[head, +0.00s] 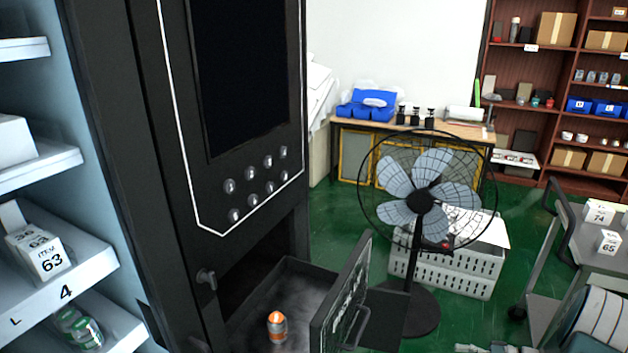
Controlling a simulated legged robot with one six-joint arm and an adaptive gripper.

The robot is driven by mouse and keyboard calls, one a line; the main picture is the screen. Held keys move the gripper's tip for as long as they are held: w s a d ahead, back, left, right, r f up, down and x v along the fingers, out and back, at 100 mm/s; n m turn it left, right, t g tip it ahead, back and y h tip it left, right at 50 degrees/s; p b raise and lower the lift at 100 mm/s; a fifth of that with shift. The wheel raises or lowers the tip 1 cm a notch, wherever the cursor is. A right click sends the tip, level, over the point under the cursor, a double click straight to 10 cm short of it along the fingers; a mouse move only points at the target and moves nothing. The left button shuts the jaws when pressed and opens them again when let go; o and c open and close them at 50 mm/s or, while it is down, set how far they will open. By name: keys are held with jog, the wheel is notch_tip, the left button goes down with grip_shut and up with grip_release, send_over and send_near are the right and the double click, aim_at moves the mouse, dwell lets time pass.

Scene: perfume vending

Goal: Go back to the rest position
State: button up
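Parts of my arm show at the bottom right edge of the head view, cut off by the frame. My gripper itself cannot be made out, so what it holds is hidden. The dark vending machine (150,150) stands at the left with its lower drawer (342,290) pulled open. A small orange and grey bottle (277,327) stands upright in the drawer's compartment. No gripper shows near the bottle.
A shelf unit (55,318) with item boxes (40,254) is at the left. A black fan (422,200) stands beyond the drawer, before a white crate (478,275). A grey cart (608,258) with numbered boxes is at the right. Green floor (335,215) shows between them.

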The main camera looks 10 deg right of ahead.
jog(key=s+a+r+n+g+h, duration=0.1)
jog(key=a+r+n+g+h, duration=0.45)
jog(key=a+r, duration=1.35)
jog(key=s+a+r+t+h, duration=0.1)
jog(key=s+a+r+h, duration=0.2)
jog(key=s, duration=0.4)
jog(key=s+a+r+n+t+h, duration=0.1)
jog(key=s+a+r+t+h, duration=0.1)
jog(key=s+a+r+h, duration=0.2)
jog(key=s+a+r, duration=0.1)
jog(key=s+a, duration=0.1)
jog(key=a, duration=0.1)
jog(key=shift+s+a+r, duration=0.25)
jog(key=shift+s+r, duration=0.05)
jog(key=shift+s, duration=0.1)
jog(key=shift+a, duration=0.15)
